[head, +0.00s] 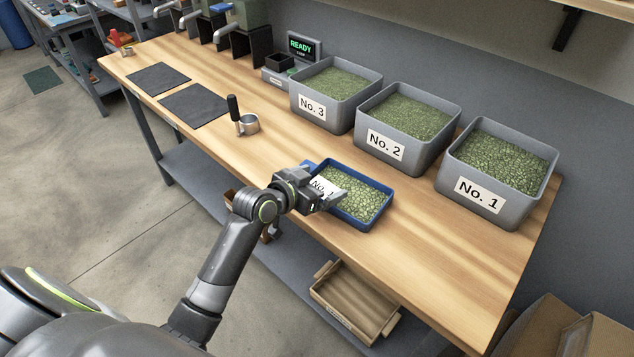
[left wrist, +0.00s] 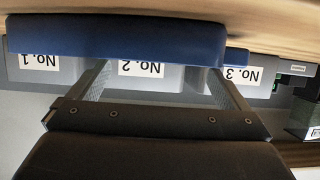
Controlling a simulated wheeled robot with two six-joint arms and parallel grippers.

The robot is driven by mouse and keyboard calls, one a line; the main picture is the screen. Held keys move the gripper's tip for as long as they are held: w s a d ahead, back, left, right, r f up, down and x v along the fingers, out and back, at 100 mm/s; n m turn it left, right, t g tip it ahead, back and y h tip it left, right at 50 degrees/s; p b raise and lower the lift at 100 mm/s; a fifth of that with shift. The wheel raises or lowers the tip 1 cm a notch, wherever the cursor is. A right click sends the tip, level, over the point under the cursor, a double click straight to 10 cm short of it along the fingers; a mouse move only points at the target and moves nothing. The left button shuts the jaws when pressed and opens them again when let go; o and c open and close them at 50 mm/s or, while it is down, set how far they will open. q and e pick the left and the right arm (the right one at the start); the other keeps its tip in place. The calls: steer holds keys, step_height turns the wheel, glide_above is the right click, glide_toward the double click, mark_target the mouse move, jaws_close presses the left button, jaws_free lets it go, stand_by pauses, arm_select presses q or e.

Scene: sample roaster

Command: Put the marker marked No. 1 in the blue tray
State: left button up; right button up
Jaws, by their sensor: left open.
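The blue tray (head: 377,223) sits on the wooden bench, filled with green beans; its blue wall (left wrist: 115,38) also crosses the top of the left wrist view. A white marker (head: 319,184) reading "No." stands at the tray's left end, over the beans. My gripper partly covers it, and its digit looks like a 1. My left gripper (head: 328,203) is open at the tray's near left side, close to the marker. In the left wrist view its fingers (left wrist: 160,82) are apart with nothing between them. My right gripper is out of view.
Grey bins labelled No. 3 (head: 312,107), No. 2 (head: 386,145) and No. 1 (head: 481,193) stand behind the tray. A portafilter (head: 247,124) and dark mats (head: 195,105) lie left. A wooden crate (head: 355,301) is below. The bench's right front is clear.

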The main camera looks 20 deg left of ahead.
arm_select(q)
steer(key=shift+r, duration=0.2)
steer(key=v, duration=1.2)
steer(key=shift+r, duration=0.4)
